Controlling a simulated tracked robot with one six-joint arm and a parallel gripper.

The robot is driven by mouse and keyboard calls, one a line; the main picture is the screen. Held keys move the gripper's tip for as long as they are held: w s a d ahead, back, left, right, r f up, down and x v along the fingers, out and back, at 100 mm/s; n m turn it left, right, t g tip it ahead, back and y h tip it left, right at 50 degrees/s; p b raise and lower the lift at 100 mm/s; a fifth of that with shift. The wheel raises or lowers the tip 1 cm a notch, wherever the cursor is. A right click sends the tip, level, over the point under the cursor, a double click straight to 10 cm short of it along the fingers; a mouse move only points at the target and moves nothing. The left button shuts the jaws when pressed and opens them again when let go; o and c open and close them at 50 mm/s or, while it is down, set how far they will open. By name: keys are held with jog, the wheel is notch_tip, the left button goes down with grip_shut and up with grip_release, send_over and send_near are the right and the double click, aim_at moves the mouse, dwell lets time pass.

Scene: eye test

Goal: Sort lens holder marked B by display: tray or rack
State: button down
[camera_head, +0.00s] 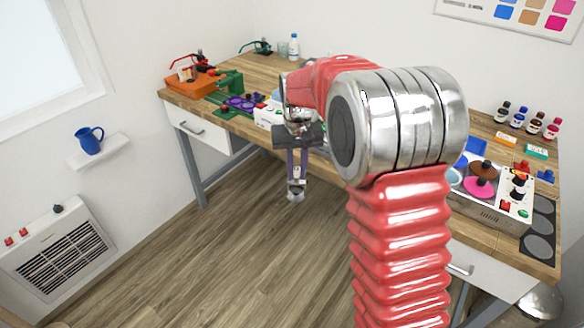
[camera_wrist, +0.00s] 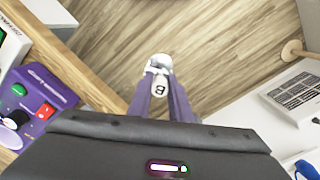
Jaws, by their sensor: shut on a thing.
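My gripper (camera_head: 297,181) hangs over the floor, in front of the workbench's long edge. In the wrist view, the purple fingers of my gripper (camera_wrist: 160,82) are shut on a small white and grey lens holder (camera_wrist: 161,90). It bears a dark mark that looks like a B. In the head view the lens holder (camera_head: 296,193) shows small at the fingertips, clear of the bench. An orange tray-like holder (camera_head: 190,88) stands at the bench's far left end. I cannot tell which thing is the rack, and no display text is readable.
The wooden bench (camera_head: 256,66) runs along the walls. A purple device (camera_head: 240,102) with buttons stands near its edge; it also shows in the wrist view (camera_wrist: 42,75). A white heater (camera_head: 62,262) and a shelf with a blue jug (camera_head: 89,140) are left. The floor is clear.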

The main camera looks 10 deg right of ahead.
jog(key=w+r+m, duration=0.2)
jog(key=w+r, duration=0.2)
jog(key=r, duration=0.7)
jog(key=shift+w, duration=0.1)
